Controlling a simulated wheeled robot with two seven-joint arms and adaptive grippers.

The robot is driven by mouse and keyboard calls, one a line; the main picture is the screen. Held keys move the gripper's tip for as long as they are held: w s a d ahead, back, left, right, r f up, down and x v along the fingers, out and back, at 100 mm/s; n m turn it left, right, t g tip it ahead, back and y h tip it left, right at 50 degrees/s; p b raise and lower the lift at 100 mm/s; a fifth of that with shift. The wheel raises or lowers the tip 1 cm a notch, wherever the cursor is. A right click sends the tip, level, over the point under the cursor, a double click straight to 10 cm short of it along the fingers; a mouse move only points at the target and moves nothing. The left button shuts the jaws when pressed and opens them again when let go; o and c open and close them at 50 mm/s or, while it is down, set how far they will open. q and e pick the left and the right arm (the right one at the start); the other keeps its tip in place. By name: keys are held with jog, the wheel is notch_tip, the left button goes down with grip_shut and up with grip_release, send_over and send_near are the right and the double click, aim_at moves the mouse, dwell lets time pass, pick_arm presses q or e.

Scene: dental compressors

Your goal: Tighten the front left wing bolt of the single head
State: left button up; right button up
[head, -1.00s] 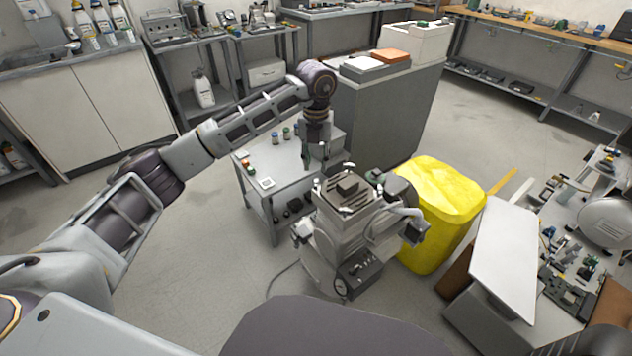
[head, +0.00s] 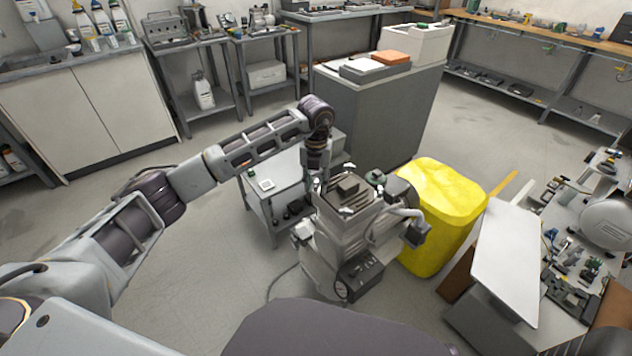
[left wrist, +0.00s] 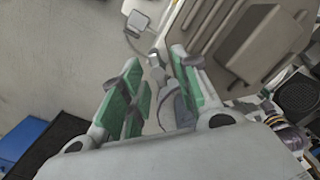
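The compressor (head: 340,245) stands on the floor in the middle of the head view. Its light grey, ribbed single head (head: 347,196) is on top, with small metal wing bolts at its corners. My left gripper (head: 317,180) points down at the head's far left corner in that view. In the left wrist view my left gripper (left wrist: 154,82) is open, its green-padded fingers apart on either side of a metal wing bolt (left wrist: 157,68) beside the head's plate (left wrist: 205,30). Whether the fingers touch the bolt cannot be told. My right gripper is not in view.
A small grey table (head: 283,168) stands close behind and left of the compressor. A yellow bin (head: 440,210) is close on its right. A white panel (head: 505,255) and a cluttered workbench lie farther right. The floor at left is clear.

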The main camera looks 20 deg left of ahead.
pick_arm(q)
grip_shut()
